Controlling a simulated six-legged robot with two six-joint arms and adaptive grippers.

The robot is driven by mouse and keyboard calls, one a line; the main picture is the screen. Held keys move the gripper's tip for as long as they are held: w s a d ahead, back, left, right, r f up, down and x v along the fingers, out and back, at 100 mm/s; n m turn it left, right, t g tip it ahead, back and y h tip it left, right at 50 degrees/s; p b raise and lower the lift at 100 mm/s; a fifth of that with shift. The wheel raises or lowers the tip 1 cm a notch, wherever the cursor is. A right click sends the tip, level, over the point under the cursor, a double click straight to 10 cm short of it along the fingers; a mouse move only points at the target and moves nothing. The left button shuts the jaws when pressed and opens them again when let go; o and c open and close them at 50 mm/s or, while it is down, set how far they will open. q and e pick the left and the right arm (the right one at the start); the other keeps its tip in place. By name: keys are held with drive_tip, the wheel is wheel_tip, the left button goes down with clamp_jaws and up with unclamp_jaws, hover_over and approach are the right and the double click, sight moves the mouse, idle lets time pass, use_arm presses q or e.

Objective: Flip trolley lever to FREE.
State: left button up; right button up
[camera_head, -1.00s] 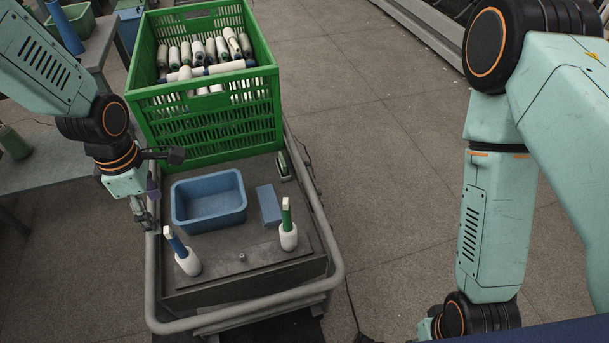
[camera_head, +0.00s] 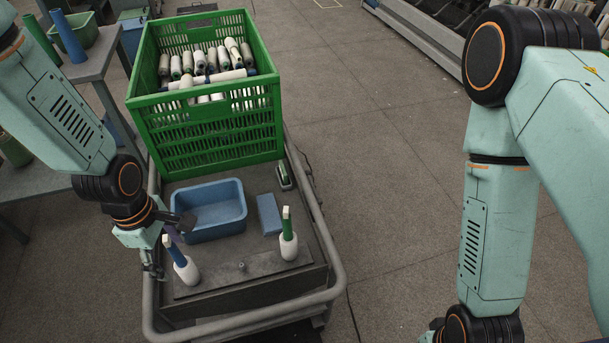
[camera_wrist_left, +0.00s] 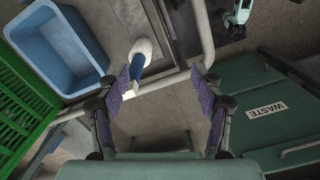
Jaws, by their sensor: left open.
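The trolley (camera_head: 178,290) stands in front of me with a grey tubular rail around its deck. I cannot make out a lever or a FREE marking on it. A small grey knob (camera_head: 242,267) sits near the deck's front edge.
The wrist view shows a dark green WASTE container (camera_wrist_left: 268,125).

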wheel_tip(320, 180, down, 2)
drive_tip(key=shift+f+b, duration=0.1)
drive_tip(key=shift+b, duration=0.8)
clamp_jaws()
use_arm(q)
drive_tip(key=s+f+m, duration=0.6)
drive_tip(key=s+m, duration=0.2)
drive_tip(key=s, duration=0.2)
drive_tip(key=s+d+f+m+b, duration=0.1)
drive_tip(key=s+f+m, duration=0.5)
drive_tip(key=s+m, duration=0.2)
drive_tip(key=shift+s+d+f+y+b, duration=0.15)
drive_tip(key=shift+s+d+y+b, duration=0.15)
drive_tip(key=shift+s, duration=0.9)
use_arm(e)
drive_tip(key=shift+f, duration=0.75)
use_arm(q)
drive_tip(key=shift+c, duration=0.2)
